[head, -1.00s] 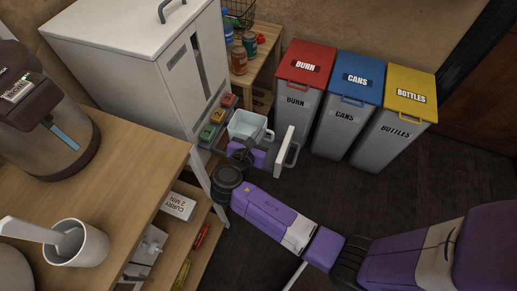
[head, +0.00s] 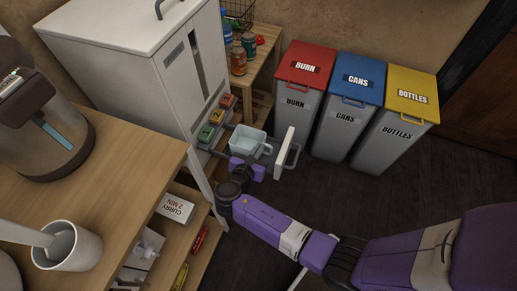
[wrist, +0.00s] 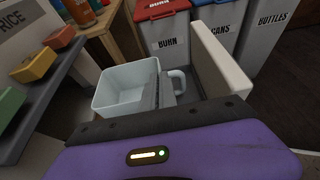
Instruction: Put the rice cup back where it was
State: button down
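The rice cup (head: 248,141) is a pale blue, open-topped cup with a handle on its right side. It is upright beside the white rice dispenser (head: 150,60), near a white panel (head: 287,148) with a handle that stands out in front. In the wrist view the cup (wrist: 125,88) is just ahead of my gripper (wrist: 158,90). The dark fingers are close together at the cup's right wall, by its handle, and appear shut on it. The inside of the cup looks empty. Whether the cup's underside touches anything is hidden.
Red, green and orange levers (head: 212,123) line the dispenser at the cup's left. Burn (head: 302,90), cans (head: 348,100) and bottles (head: 402,110) bins stand behind to the right. A wooden counter (head: 120,175) with shelves is at left. Dark floor lies open at right.

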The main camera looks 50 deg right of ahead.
jog(key=c, duration=1.7)
grip_release()
jog(key=shift+f, duration=0.1)
jog(key=p+v, duration=0.1)
jog(key=v, duration=1.1)
jog(key=s+a+f+m+t+y, duration=0.1)
jog(key=s+f+m+y, duration=0.2)
jog(key=s+f+y, duration=0.35)
jog(key=s+a+m+t+y, duration=0.2)
jog(key=s+a+m+y, duration=0.15)
jog(key=s, duration=0.55)
jog(key=s+r+m+t+y, duration=0.1)
jog(key=s+r+m+t, duration=0.1)
jog(key=r+m, duration=0.3)
jog(key=s+a+r+m+t, duration=0.1)
jog(key=s+r+m+t, duration=0.2)
jog(key=r, duration=1)
jog(key=s+a+r+m+t+y, duration=0.1)
jog(key=s+r+m+t, duration=0.1)
jog(key=r+m, duration=0.5)
jog(key=shift+s+a+r+m+y, duration=0.1)
jog(key=shift+s+r, duration=0.2)
jog(key=shift+r, duration=0.2)
jog(key=shift+s+r+m+y, duration=0.1)
jog(key=shift+s+r, duration=0.2)
jog(key=shift+r, duration=0.2)
jog(key=shift+s+a+r+m+y, duration=0.1)
jog(key=shift+s+r, duration=0.2)
jog(key=shift+r, duration=0.2)
